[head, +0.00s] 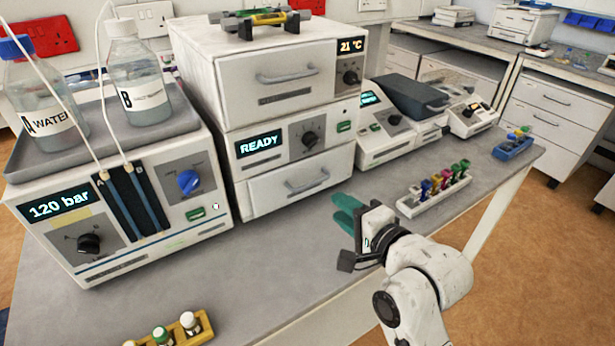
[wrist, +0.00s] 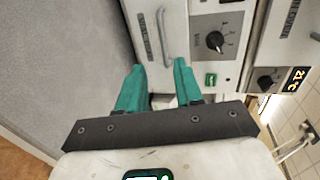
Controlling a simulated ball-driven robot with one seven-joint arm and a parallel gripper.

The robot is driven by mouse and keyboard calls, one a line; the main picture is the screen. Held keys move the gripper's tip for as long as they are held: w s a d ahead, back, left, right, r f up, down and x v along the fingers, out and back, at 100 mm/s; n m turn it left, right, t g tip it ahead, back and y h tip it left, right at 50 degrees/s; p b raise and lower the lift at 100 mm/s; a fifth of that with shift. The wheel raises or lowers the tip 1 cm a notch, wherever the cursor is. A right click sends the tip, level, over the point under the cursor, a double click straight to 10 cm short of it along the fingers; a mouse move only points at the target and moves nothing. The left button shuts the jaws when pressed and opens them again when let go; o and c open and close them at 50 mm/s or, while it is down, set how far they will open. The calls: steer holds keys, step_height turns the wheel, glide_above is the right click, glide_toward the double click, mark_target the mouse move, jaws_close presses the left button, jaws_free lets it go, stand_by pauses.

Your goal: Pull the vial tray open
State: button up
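The vial tray looks like the white drawer front (head: 288,187) at the bottom of the instrument stack, under the READY panel. It appears flush with the stack. Its grey bar handle (head: 308,182) also shows in the wrist view (wrist: 163,40), upright there, beyond my fingertips and roughly in line with the space between them. My gripper (head: 347,212) has green fingers and is to the right of the drawer front, over the bench. In the wrist view my gripper (wrist: 159,72) is open, its fingers apart with nothing between them. It does not appear to touch the handle.
A pump unit (head: 120,215) with two bottles stands left of the stack. A rack of colored vials (head: 435,190) stands on the bench right of my gripper. Small capped vials (head: 170,332) sit at the front left. The grey bench (head: 240,270) before the drawer is clear.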

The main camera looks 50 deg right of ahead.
mark_target(311, 185)
steer(key=x, duration=0.5)
steer(key=p+x, duration=0.1)
steer(key=x, duration=0.5)
steer(key=shift+d+r, duration=0.1)
steer(key=shift+r, duration=0.15)
steer(key=shift+c, duration=0.2)
jaws_close()
stand_by(0.8)
